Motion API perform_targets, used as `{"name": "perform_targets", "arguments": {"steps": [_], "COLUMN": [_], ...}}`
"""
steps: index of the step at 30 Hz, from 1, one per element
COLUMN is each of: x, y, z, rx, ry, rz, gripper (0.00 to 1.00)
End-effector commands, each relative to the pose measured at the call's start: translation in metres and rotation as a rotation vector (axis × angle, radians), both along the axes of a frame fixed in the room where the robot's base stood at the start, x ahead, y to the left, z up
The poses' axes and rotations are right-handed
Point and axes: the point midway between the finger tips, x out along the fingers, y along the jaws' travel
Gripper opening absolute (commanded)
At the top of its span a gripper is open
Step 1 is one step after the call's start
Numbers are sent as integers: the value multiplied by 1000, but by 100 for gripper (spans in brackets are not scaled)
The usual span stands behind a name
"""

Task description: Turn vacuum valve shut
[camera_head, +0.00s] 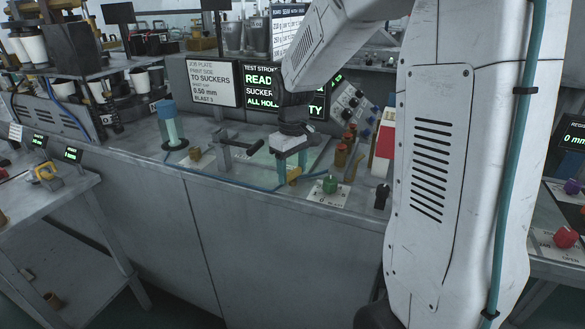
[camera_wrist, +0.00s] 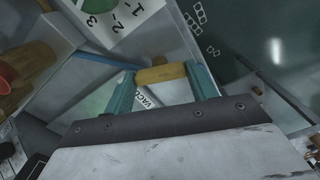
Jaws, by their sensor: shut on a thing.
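The vacuum valve's yellow handle (camera_wrist: 160,74) lies between my gripper's two teal fingers in the wrist view. A plate with the partly covered letters "VACU" (camera_wrist: 148,100) shows just below it. My gripper (camera_wrist: 163,80) is shut on the handle, one finger at each end of the visible part. In the head view my gripper (camera_head: 291,168) points down at the bench, and the yellow handle (camera_head: 294,175) shows small at its fingertips. The valve's body is mostly hidden, and I cannot tell the handle's exact angle to its plate.
A green knob (camera_head: 330,184) on a numbered white plate sits right of my gripper. A black-handled lever (camera_head: 237,146) stands to the left. Amber cylinders (camera_head: 342,154) stand behind right, and a teal cylinder (camera_head: 172,127) far left. Sign boards (camera_head: 213,82) rise behind.

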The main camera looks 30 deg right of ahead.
Motion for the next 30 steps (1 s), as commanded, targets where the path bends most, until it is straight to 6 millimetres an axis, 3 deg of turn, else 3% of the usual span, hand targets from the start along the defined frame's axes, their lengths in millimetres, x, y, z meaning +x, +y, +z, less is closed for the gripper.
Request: {"name": "perform_targets", "arguments": {"steps": [15,30], "x": [0,1], "y": [0,0], "z": [1,1], "rx": [0,-1], "ry": [-2,-2], "rz": [327,386], "gripper": [34,34]}}
